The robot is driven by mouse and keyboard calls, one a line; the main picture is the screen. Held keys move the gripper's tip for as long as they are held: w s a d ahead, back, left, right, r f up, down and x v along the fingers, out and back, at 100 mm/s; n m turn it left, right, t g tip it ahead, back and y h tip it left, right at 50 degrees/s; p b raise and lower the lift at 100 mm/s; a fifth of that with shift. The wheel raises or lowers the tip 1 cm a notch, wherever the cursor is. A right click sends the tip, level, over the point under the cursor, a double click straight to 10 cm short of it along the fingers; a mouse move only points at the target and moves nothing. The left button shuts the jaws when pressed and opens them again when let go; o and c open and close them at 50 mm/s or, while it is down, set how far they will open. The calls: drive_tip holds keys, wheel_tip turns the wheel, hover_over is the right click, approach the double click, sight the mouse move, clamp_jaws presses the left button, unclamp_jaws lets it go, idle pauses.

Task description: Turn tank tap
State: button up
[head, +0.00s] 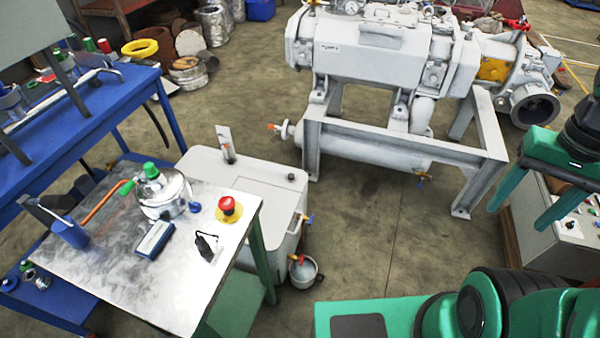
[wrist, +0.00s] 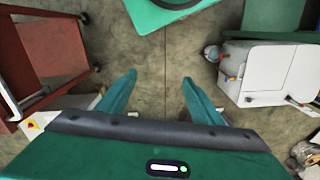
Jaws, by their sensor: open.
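The pale grey tank (head: 262,185) stands on the floor beside the metal-topped table. A small tap with a blue handle (head: 307,219) sits on its right side. An orange-red handle (head: 300,260) shows lower down, over a small bucket (head: 304,275). In the wrist view the tank (wrist: 275,68) is at the right, with the bucket (wrist: 211,53) and small coloured fittings on its near side. My gripper (head: 518,217) has green fingers pointing down at the right of the head view, well apart from the tank. In the wrist view the gripper (wrist: 159,77) is open and empty over bare floor.
The grey vacuum machine (head: 370,45) on its steel frame (head: 400,130) stands behind, between tank and gripper. A metal-topped table (head: 120,245) with a red emergency button (head: 228,207) is left. A control cabinet (head: 575,235) stands at the right. Floor between is clear.

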drive_tip(key=w+d+f+m+h, duration=0.1)
drive_tip(key=w+f, duration=0.2)
drive_tip(key=w, duration=0.4)
drive_tip(key=w+d+f+m+t+h, duration=0.1)
drive_tip(key=w+f, duration=0.2)
drive_tip(key=w, duration=0.3)
drive_tip(key=w+d+f+m+h, duration=0.1)
drive_tip(key=w+f, duration=0.3)
drive_tip(key=w, duration=0.3)
drive_tip(key=w+a+f+m+t, duration=0.1)
drive_tip(key=w+a+f, duration=0.5)
drive_tip(key=f, duration=0.4)
drive_tip(key=w+a+f+m+t, duration=0.1)
drive_tip(key=w+a+f+t, duration=0.15)
drive_tip(key=w+f, duration=0.6)
drive_tip(key=m+t+y, duration=0.3)
drive_tip(key=m+y, duration=0.2)
drive_tip(key=m, duration=0.4)
approach(302, 260)
drive_tip(key=shift+y, duration=0.3)
drive_tip(key=x, duration=0.8)
drive_tip(key=shift+w+d+f, duration=0.25)
drive_tip(key=shift+w+f, duration=0.05)
